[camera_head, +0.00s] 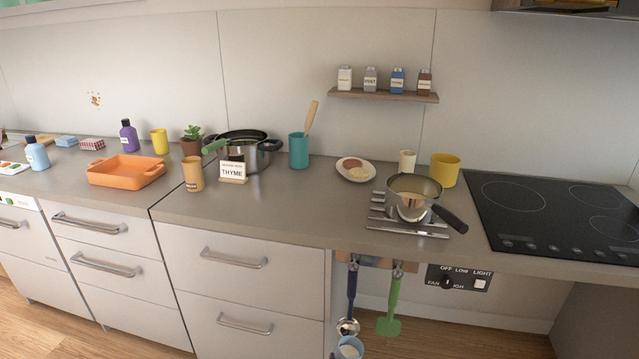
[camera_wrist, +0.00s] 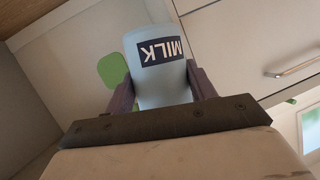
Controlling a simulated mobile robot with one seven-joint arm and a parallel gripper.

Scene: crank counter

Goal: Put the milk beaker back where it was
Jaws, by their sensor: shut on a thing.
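The milk beaker (camera_wrist: 160,88) is light blue with a dark label reading MILK, which appears upside down in the wrist view. My gripper (camera_wrist: 159,74) is shut on it, with one dark finger on each side. In the head view the beaker (camera_head: 350,348) shows at the bottom edge, low in front of the counter and below the hanging ladle. Its top is open with something whitish inside, and its lower part is cut off by the frame. My gripper is not clearly visible in the head view.
A blue-handled ladle (camera_head: 351,300) and a green spatula (camera_head: 390,305) hang under the counter edge near the beaker. Above stands a saucepan (camera_head: 413,193) on a metal trivet, its handle (camera_head: 450,219) pointing front right. A plate (camera_head: 356,170) and white cup (camera_head: 407,160) stand behind.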

